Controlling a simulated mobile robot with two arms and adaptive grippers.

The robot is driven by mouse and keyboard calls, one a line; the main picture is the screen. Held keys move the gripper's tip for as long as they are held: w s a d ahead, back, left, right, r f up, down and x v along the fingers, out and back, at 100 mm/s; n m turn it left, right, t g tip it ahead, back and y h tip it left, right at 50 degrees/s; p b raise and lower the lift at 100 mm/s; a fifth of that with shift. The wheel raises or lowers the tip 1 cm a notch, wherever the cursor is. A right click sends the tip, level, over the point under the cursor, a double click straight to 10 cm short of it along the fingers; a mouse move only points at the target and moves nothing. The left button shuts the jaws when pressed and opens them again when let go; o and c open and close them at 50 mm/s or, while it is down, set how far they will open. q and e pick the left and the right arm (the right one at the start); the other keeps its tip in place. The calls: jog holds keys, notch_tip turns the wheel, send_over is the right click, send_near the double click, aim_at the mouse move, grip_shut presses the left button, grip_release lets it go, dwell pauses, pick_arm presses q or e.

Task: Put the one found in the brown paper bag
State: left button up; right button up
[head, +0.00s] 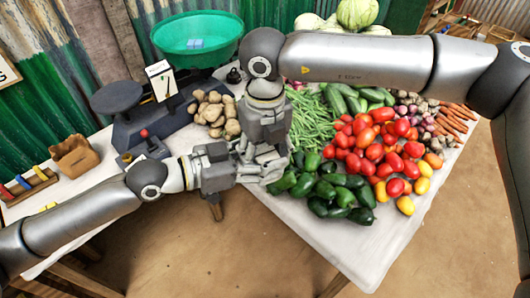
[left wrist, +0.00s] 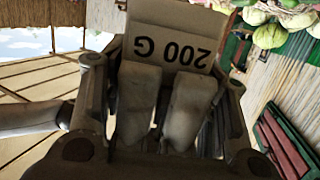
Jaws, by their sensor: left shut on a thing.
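My left gripper (head: 264,172) reaches in from the left over the table's front edge, beside the green peppers. It is shut on a pale block marked "200 G" (left wrist: 172,40), whose lettering shows upside down in the left wrist view beyond the two fingers (left wrist: 163,105). In the head view the block is mostly hidden by the grippers. My right gripper (head: 264,150) points down just above and against the left one, and its fingertips are too covered to tell their state. The brown paper bag (head: 76,160) stands at the left of the table, apart from both grippers.
A dark scale (head: 117,97) with a "7" card (head: 161,80) and a green basin (head: 197,40) stand behind. Potatoes (head: 214,110), beans, peppers (head: 330,190) and tomatoes (head: 378,145) crowd the right. A small tray with coloured pieces (head: 28,186) lies left of the bag.

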jog(key=c, duration=0.7)
pick_arm(q)
jog(key=o, duration=1.2)
pick_arm(e)
jog(key=shift+c, duration=0.2)
pick_arm(q)
jog(key=v, duration=1.2)
jog(key=shift+f, duration=0.15)
